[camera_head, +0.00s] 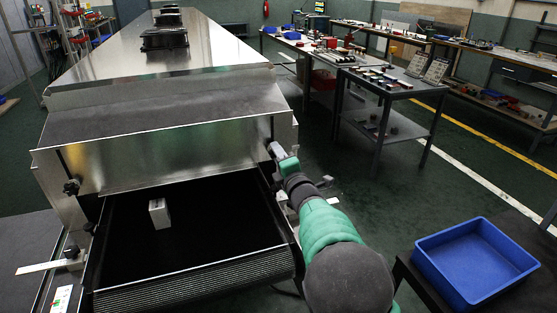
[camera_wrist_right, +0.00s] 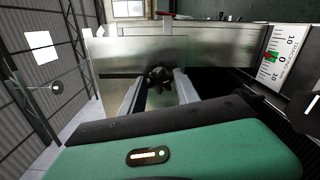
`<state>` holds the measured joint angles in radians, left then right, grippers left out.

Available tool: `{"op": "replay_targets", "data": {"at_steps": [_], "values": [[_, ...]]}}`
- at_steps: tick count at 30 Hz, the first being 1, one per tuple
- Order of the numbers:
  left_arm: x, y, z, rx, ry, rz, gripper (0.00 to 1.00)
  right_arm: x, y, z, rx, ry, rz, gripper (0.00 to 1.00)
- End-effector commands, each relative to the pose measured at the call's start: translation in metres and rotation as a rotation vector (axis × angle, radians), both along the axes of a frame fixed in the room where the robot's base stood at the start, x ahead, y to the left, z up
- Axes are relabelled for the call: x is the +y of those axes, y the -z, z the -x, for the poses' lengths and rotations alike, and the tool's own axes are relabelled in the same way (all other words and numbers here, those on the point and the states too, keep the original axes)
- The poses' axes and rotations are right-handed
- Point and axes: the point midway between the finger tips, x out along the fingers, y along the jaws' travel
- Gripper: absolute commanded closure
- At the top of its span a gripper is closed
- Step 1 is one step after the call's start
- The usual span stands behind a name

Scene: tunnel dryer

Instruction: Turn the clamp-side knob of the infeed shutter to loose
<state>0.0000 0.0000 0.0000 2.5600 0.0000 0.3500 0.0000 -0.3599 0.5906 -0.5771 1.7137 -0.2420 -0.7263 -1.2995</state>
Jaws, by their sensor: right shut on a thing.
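The infeed shutter (camera_head: 190,158) is a bright metal plate across the mouth of the tunnel dryer, above the dark belt. My right gripper (camera_head: 275,150) is at the shutter's right end. In the right wrist view, a black knob (camera_wrist_right: 160,75) sits between the two fingers of my right gripper (camera_wrist_right: 161,88), which is shut on it. In the head view my gripper hides this knob. Another black knob (camera_head: 72,187) shows at the shutter's left end. The knob's turn position cannot be told. My left gripper is not in view.
A small pale block (camera_head: 159,213) stands on the black belt (camera_head: 200,230). A scale with a green and red marker (camera_wrist_right: 285,55) is right of the gripper in the wrist view. A blue bin (camera_head: 475,262) stands at lower right. Green floor (camera_head: 385,200) is open beyond my right arm.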

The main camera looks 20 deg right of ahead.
Motion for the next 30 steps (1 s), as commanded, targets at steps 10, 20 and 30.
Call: {"op": "replay_targets", "data": {"at_steps": [10, 20, 30], "values": [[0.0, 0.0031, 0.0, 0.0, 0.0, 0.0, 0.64, 0.003, 0.0106, 0.0006, 0.02, -0.004, 0.035, 1.0], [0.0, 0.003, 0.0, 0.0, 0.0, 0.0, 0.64, 0.0028, 0.0106, 0.0005, 0.02, -0.003, 0.033, 0.49], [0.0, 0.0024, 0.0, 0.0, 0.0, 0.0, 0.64, 0.001, 0.0038, 0.0018, 0.007, -0.001, 0.03, 0.41]]}}
